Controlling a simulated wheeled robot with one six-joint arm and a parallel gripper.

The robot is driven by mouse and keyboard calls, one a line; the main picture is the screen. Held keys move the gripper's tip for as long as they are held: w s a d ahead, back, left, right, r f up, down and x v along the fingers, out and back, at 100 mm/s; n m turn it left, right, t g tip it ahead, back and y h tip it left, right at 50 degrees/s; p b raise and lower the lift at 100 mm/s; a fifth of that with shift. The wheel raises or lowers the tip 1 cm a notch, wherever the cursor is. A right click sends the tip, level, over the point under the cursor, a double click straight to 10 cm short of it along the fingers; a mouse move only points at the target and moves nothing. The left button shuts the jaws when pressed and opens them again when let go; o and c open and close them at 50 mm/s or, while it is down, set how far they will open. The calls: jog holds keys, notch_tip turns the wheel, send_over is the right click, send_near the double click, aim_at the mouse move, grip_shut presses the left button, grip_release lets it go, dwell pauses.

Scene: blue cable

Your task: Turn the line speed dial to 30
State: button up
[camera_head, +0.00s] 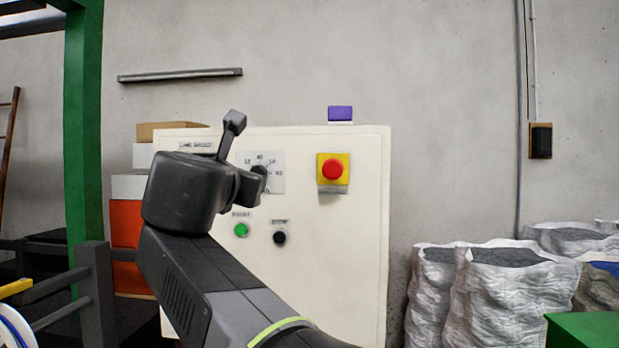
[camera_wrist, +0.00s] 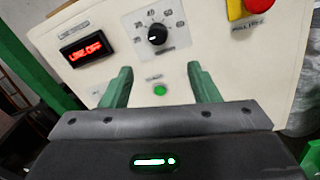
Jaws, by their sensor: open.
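The line speed dial (camera_wrist: 157,34) is a round black knob with a pale pointer mark at its left side, on a white plate with small numbers around it. A number like 40 is at the top; the others are hard to read. In the head view the dial plate (camera_head: 277,160) is partly hidden by my gripper. My gripper (camera_wrist: 159,70) is open and empty, its two green fingers below and to either side of the dial in the wrist view. They appear apart from it. In the head view my gripper (camera_head: 247,148) is in front of the panel.
The cream control panel (camera_head: 340,260) carries a red emergency button (camera_head: 333,169), a green button (camera_head: 241,230) and a black button (camera_head: 280,238). A red-lit display (camera_wrist: 86,48) sits left of the dial. Grey sacks (camera_head: 510,290) stand right; a green post (camera_head: 83,120) stands left.

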jog(key=w+p, duration=0.2)
jog(key=w, duration=1.1)
jog(key=shift+w+a+r, duration=0.2)
jog(key=shift+w+r, duration=0.05)
jog(key=shift+c, duration=0.2)
jog(key=c, duration=0.9)
